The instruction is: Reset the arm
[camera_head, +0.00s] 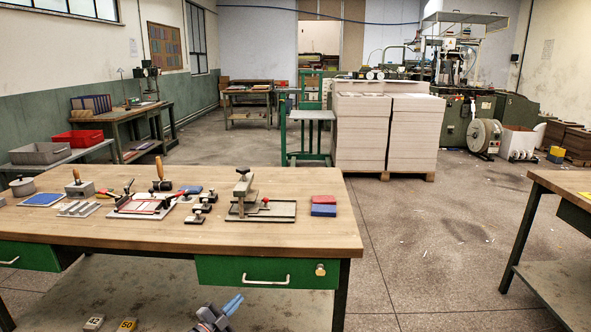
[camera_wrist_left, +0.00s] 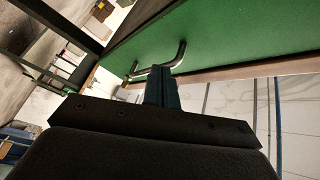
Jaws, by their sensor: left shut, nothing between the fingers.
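My left gripper (camera_head: 232,304) shows at the bottom of the head view, low in front of the workbench (camera_head: 100,231). Its blue fingers are together with nothing between them. In the left wrist view the shut fingers (camera_wrist_left: 162,88) point toward the green drawer front and its metal handle (camera_wrist_left: 165,62). I cannot tell whether they touch the handle. In the head view the green drawer (camera_head: 225,270) with its handle (camera_head: 266,281) is closed, above and right of the gripper. My right gripper is not in either view.
Hand tools, a clamp press (camera_head: 246,195) and red and blue blocks (camera_head: 323,206) stand on the bench. Number tags (camera_head: 127,325) lie below it. A stack of greyboard (camera_head: 361,130) stands behind. Another table (camera_head: 560,187) is at the right, with open floor (camera_head: 440,240) between.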

